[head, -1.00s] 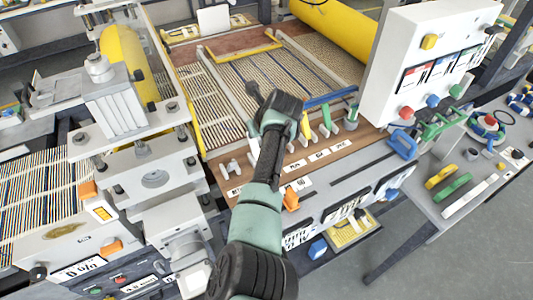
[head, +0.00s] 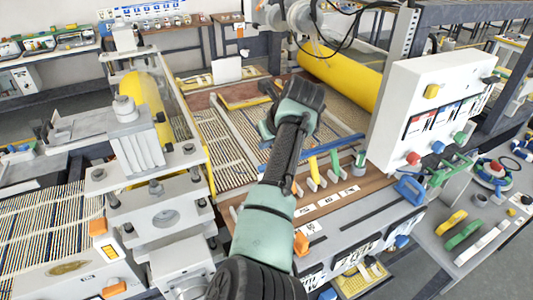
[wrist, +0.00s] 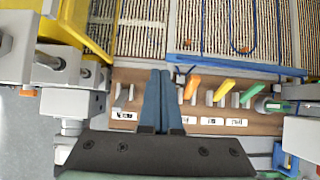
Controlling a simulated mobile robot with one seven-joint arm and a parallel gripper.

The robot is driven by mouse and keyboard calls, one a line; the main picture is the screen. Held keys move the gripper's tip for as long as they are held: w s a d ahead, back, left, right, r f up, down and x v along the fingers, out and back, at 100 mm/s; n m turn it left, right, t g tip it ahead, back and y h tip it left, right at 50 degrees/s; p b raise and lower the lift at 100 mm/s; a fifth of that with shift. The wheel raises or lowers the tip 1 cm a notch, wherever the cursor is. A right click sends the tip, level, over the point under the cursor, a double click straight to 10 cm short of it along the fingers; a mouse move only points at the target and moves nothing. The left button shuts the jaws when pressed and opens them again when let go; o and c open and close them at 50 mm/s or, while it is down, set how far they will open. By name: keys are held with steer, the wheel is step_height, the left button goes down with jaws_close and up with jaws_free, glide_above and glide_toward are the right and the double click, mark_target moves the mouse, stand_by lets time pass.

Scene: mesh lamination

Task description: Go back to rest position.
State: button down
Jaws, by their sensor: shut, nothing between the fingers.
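My gripper shows in the wrist view (wrist: 160,85) with its two blue-grey fingers together, shut and empty. Beyond the fingertips is the brown tool strip (wrist: 205,128) with white labels. In the head view my arm reaches up over the front of the mesh machine, and my wrist hides most of the gripper. The fingers appear above the strip and the mesh bed (head: 215,155), holding nothing.
A blue bar (wrist: 235,66) and orange, yellow and green handles (wrist: 225,88) stand just right of the fingers. A white control panel (head: 430,110) rises at the right. A grey press with a yellow roller (head: 147,102) stands at the left.

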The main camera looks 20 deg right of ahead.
steer(key=shift+w+d+f, duration=0.15)
steer(key=shift+w+f, duration=0.05)
